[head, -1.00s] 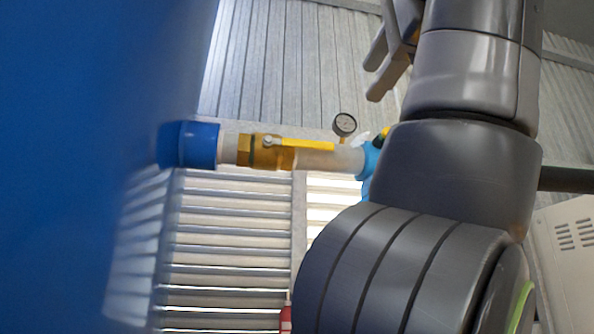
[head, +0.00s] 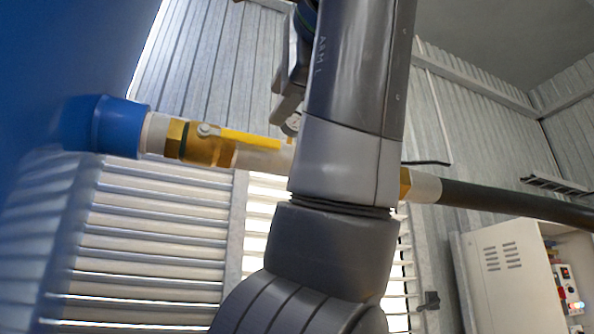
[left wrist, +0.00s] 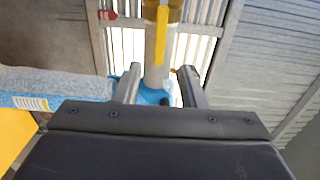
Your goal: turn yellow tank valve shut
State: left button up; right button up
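The brass valve (head: 198,143) sits on the pipe beside the blue tank fitting (head: 120,125). Its yellow lever (head: 250,139) lies along the pipe, pointing away from the tank. In the left wrist view the yellow lever (left wrist: 161,42) runs lengthwise at the top middle. My left gripper (left wrist: 161,68) is open and empty, its fingers spread to either side of the pipe in that picture; I cannot tell how near they are to it. In the head view my left gripper (head: 287,100) is mostly hidden by its own arm. My right gripper is not in view.
The large blue tank (head: 60,60) fills the left side. A dark pipe (head: 510,203) continues to the right. A pale cabinet (head: 505,270) stands at lower right. Louvres (head: 150,240) lie behind the pipe.

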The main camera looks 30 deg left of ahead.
aim_at(256, 138)
pick_arm(q)
jog(key=p+x, duration=0.4)
jog(key=x, duration=0.4)
jog(key=shift+w+a+r, duration=0.1)
jog(key=shift+w+a, duration=0.15)
jog(key=shift+a, duration=0.1)
jog(key=shift+w+a, duration=0.3)
jog(key=shift+a, duration=0.1)
grip_shut()
